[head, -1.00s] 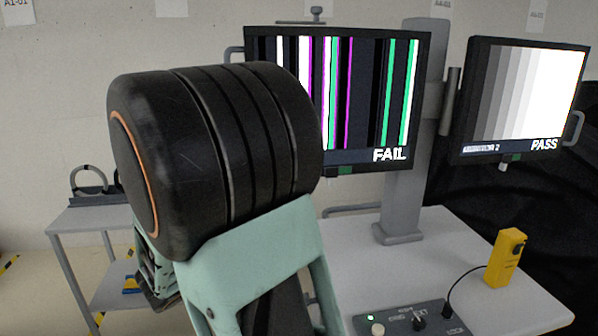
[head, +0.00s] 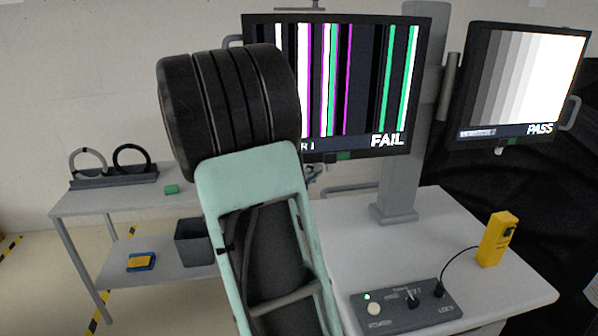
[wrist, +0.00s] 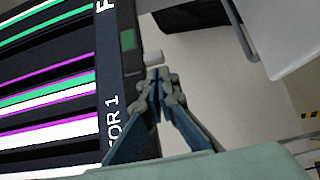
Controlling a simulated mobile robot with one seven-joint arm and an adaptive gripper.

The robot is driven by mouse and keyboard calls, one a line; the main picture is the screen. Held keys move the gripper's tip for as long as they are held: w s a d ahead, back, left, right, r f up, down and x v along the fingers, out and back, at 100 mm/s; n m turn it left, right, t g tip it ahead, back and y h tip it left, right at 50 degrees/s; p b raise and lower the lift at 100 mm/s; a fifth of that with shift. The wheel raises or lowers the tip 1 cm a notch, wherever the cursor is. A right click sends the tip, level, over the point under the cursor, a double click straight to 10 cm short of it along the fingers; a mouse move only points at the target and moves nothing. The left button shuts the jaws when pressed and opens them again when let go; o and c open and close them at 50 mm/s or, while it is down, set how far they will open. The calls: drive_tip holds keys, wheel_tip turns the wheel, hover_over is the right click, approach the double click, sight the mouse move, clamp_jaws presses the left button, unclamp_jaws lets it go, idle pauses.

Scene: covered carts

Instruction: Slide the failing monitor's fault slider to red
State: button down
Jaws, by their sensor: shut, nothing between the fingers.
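The failing monitor (head: 375,90) shows broken coloured stripes and FAIL; in the wrist view it appears turned on its side, labelled as monitor 1 (wrist: 115,125). Its fault slider sits on the bottom edge, with a green indicator (wrist: 128,39) and a pale knob (wrist: 153,58). The green indicator also shows in the head view (head: 344,156). My gripper (wrist: 155,73) is shut and empty, its fingertips right beside the knob; I cannot tell whether they touch it. In the head view my arm hides most of the gripper.
A second monitor (head: 520,85) at right shows grey bars and PASS. The grey post (head: 400,180) stands between the monitors on the white desk (head: 440,230). A side cart (head: 110,200) stands at left.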

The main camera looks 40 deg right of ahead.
sight(329, 167)
drive_tip(key=shift+s+d, duration=0.15)
drive_tip(key=shift+d, duration=0.2)
drive_tip(key=s+d+b, duration=0.2)
drive_tip(key=d+b, duration=0.1)
drive_tip(key=shift+d, duration=0.3)
drive_tip(key=shift+s, duration=0.1)
